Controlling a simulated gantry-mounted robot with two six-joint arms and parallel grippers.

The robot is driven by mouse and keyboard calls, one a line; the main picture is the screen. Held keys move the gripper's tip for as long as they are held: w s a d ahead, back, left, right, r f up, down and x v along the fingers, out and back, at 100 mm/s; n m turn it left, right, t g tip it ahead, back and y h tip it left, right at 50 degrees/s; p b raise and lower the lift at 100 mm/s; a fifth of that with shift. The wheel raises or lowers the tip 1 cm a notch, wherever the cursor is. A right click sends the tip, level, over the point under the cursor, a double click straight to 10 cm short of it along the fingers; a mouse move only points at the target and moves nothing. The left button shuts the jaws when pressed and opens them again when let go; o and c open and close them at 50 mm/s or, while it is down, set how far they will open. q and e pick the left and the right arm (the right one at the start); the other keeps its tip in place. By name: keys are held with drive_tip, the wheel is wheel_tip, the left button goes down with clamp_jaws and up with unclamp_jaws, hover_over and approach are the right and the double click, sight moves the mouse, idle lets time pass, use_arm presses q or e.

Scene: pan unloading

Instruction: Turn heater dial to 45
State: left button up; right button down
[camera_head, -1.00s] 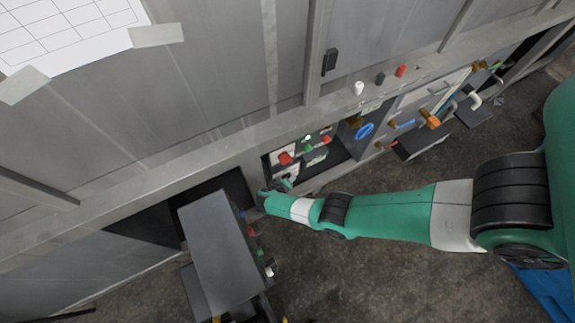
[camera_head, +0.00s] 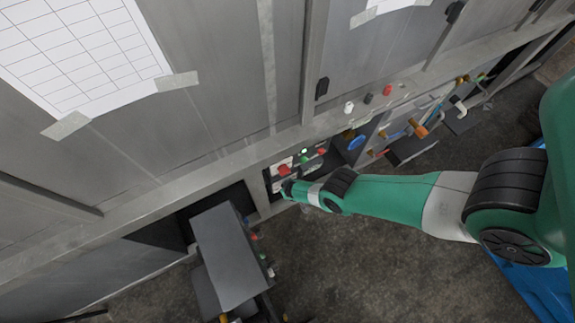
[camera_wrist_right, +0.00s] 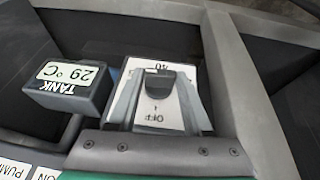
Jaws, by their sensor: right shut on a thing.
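The heater dial (camera_wrist_right: 158,82) is a dark knob on a white plate (camera_wrist_right: 186,73) in the right wrist view. The plate has upside-down print reading OFF on the near side and a number at the far side that looks like 40. My right gripper (camera_wrist_right: 157,88) is shut on the dial, with one grey finger at each side of it. The dial's exact setting is hard to read. In the head view my right gripper (camera_head: 288,188) is at the lower panel; the dial is hidden there. My left gripper is not in view.
A grey frame bar (camera_wrist_right: 250,90) runs at the right. The head view shows red knobs (camera_head: 285,169), a blue valve wheel (camera_head: 356,143) and a grey box (camera_head: 228,255).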

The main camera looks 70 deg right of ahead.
drive_tip(key=shift+s+d+t+y, duration=0.1)
drive_tip(key=shift+t+y, duration=0.3)
drive_tip(key=shift+y, duration=0.1)
drive_tip(key=shift+c, duration=1.6)
unclamp_jaws()
drive_tip(key=shift+r, duration=0.1)
drive_tip(key=p+v, duration=1.1)
drive_tip(key=p, duration=0.2)
drive_tip(key=shift+s+r, duration=0.15)
